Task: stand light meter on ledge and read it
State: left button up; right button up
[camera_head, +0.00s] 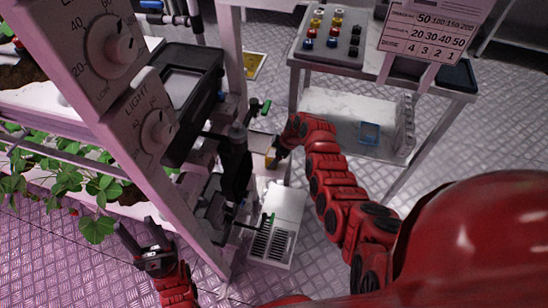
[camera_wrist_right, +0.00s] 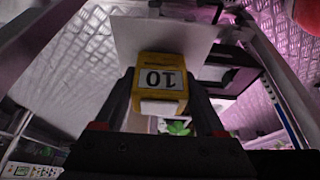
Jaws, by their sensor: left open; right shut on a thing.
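The light meter (camera_wrist_right: 160,72), a small yellow block with a white face reading "10" upside down, is between the fingers of my right gripper (camera_wrist_right: 161,100) in the right wrist view. The ledge (camera_head: 259,142) also shows beside the rack post. My left gripper (camera_head: 137,228) is open and empty at lower left.
The rack panel has a LIGHT knob (camera_head: 158,131) and another knob (camera_head: 112,45). Strawberry plants (camera_head: 95,190) grow at left. A chart (camera_head: 430,30) hangs at upper right near a trolley (camera_head: 455,92). A white grated unit (camera_head: 275,225) stands below my right gripper.

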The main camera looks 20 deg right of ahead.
jog(key=shift+f, duration=0.2)
jog(key=o, duration=1.5)
jog(key=shift+r, duration=0.15)
jog(key=shift+r, duration=0.35)
jog(key=v, duration=1.1)
jog(key=shift+s+r, duration=0.1)
jog(key=shift+r, duration=0.1)
